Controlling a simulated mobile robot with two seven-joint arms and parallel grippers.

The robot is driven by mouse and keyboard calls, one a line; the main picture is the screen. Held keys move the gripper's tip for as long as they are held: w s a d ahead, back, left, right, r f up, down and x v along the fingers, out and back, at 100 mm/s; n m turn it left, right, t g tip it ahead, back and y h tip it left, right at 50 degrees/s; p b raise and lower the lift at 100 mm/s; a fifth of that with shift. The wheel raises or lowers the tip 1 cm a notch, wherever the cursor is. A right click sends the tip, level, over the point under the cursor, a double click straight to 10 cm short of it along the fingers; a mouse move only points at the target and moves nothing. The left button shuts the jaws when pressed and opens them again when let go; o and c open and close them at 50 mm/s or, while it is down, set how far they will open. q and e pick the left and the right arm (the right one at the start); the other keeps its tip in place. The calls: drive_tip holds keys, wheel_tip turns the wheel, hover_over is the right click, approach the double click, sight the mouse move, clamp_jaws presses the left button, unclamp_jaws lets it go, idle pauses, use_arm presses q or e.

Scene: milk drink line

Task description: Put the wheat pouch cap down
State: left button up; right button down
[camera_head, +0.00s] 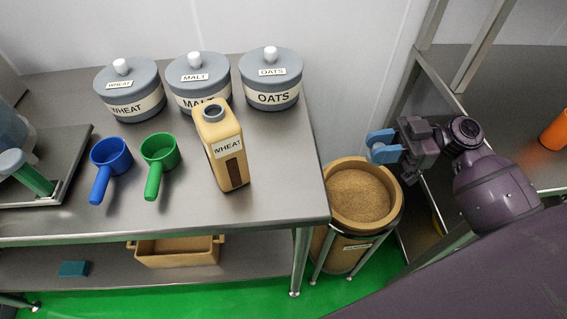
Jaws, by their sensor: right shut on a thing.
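The wheat pouch (222,150) stands upright on the steel table, a tan container labelled WHEAT with a dark window strip. Its spout (215,112) is a dark ring at the top with no cap on it. My right gripper (384,147), with light blue fingers, is over the back of the round grain bin, to the right of the table. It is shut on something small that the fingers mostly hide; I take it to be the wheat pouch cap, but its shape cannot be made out. My left gripper is not in view.
Lidded WHEAT (130,105), MALT (184,100) and OATS (285,97) pots line the table's back. Blue (110,155) and green (160,150) scoops lie left of the pouch. The grain bin (393,215) stands beside the table. The table's front right is bare.

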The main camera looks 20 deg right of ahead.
approach(286, 168)
drive_tip(key=a+r, duration=0.1)
drive_tip(key=a, duration=0.2)
drive_tip(key=w+a+r, duration=0.1)
drive_tip(key=a, duration=0.2)
drive_tip(key=w+a+r, duration=0.1)
drive_tip(key=a+r, duration=0.1)
drive_tip(key=a, duration=0.1)
drive_tip(key=shift+w+a, duration=0.15)
drive_tip(key=shift+w, duration=0.1)
drive_tip(key=shift+a+f, duration=0.25)
drive_tip(key=shift+f, duration=0.1)
drive_tip(key=shift+d, duration=0.1)
drive_tip(key=shift+f, duration=0.1)
drive_tip(key=shift+f, duration=0.1)
drive_tip(key=c, duration=0.9)
unclamp_jaws()
